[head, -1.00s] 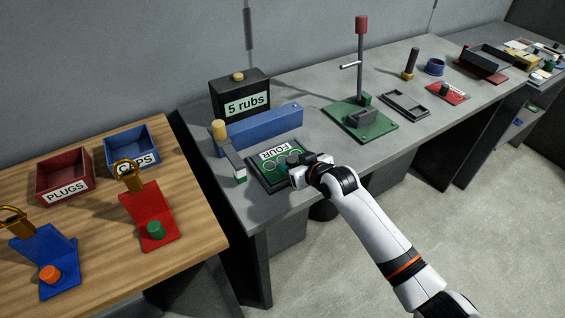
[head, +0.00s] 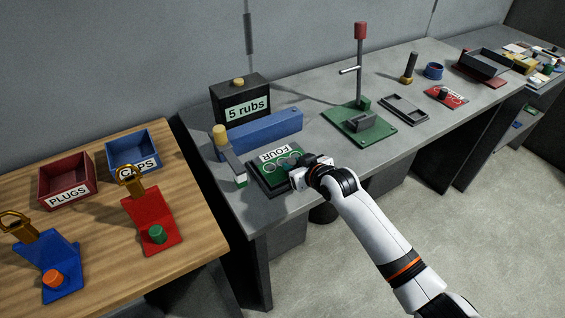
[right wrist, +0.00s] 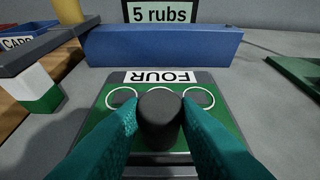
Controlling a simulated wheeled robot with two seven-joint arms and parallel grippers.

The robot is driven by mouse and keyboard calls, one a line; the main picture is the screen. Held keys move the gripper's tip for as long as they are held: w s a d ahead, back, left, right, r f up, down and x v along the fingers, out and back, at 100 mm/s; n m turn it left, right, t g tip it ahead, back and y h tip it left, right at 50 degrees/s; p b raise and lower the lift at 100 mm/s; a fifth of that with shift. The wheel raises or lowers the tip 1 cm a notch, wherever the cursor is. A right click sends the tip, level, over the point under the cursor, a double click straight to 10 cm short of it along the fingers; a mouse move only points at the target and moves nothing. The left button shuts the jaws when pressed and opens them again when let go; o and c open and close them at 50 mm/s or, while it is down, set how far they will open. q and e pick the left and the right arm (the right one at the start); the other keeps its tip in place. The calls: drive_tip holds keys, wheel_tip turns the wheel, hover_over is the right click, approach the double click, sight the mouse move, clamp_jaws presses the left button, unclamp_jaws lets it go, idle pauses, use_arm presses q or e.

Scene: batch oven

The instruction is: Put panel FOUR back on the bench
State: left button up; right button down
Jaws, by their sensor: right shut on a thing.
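Panel FOUR (head: 283,161) is a green plate with a white label, white rings and a dark round knob. It is over a dark frame (head: 262,187) on the grey bench (head: 223,205), and it looks slightly raised above that frame. My right gripper (head: 299,174) is shut on the knob. In the right wrist view its teal fingers (right wrist: 160,125) clasp the knob (right wrist: 160,112) from both sides, with panel FOUR (right wrist: 205,128) beneath, its label upside down. The near edge of the panel is partly hidden by the fingers. My left gripper is not in view.
A blue block (head: 262,130) and the "5 rubs" box (head: 240,98) stand behind the panel. A white, green-based tool (head: 231,160) stands at its left. A green stand (head: 360,125), an empty dark frame (head: 404,109) and a red panel (head: 446,97) are farther right.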

drive_tip(key=shift+r+p, duration=1.25)
drive_tip(key=shift+r, duration=0.3)
